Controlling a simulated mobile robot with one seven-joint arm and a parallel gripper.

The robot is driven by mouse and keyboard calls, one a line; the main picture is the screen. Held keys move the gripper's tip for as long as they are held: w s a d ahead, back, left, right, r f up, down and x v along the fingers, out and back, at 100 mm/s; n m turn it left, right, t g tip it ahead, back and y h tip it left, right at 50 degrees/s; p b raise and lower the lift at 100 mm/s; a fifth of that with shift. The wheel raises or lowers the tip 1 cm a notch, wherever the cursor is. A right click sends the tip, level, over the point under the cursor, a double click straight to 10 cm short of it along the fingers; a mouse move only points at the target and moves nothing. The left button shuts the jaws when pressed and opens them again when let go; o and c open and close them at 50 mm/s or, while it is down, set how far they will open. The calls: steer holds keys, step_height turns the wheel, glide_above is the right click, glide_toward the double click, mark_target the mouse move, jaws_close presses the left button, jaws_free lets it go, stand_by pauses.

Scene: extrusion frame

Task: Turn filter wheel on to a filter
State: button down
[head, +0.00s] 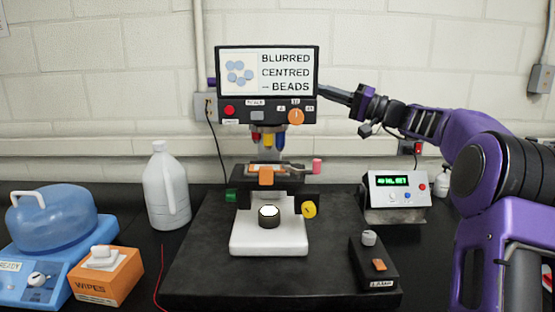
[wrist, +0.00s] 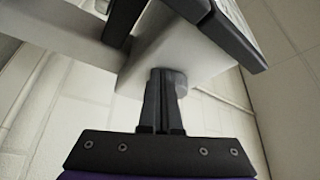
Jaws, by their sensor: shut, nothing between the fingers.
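The microscope stands on a dark slab, with a screen (head: 267,72) reading "BLURRED CENTRED BEADS" beside pale blue blobs. Under the screen is an orange knob (head: 296,116) with small labels around it. My gripper (head: 324,88) is shut and empty at the screen's right edge, pointing left. In the wrist view the closed fingers (wrist: 166,75) lie in front of a grey rounded part (wrist: 177,82) on a pale block (wrist: 178,50). I cannot tell whether they touch it, or whether that part is the filter wheel. A purple piece (head: 211,82) shows at the screen's left edge.
Below are coloured objectives (head: 268,139), a stage with a pink-ended handle (head: 317,166), and a yellow knob (head: 309,210). A lamp box (head: 374,264) stands front right, a display box (head: 397,191) behind it. A white jug (head: 166,187) and wipes box (head: 107,275) stand left.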

steer(key=shift+w+a+r+p, duration=0.1)
steer(key=shift+w+r+p, duration=0.05)
steer(key=shift+r+p, duration=0.15)
stand_by(0.6)
steer(key=shift+s+r+b, duration=0.3)
steer(key=shift+s+b, duration=0.1)
steer(key=shift+b, duration=0.45)
steer(key=shift+s+r+b, duration=0.35)
steer(key=shift+r+b, duration=0.1)
steer(key=shift+r, duration=0.45)
steer(key=shift+r, duration=0.1)
steer(key=shift+s+f+b, duration=0.2)
steer(key=shift+b, duration=0.35)
steer(key=shift+s+r, duration=0.1)
steer(key=shift+s, duration=0.1)
steer(key=d+p, duration=0.1)
steer(key=d, duration=0.5)
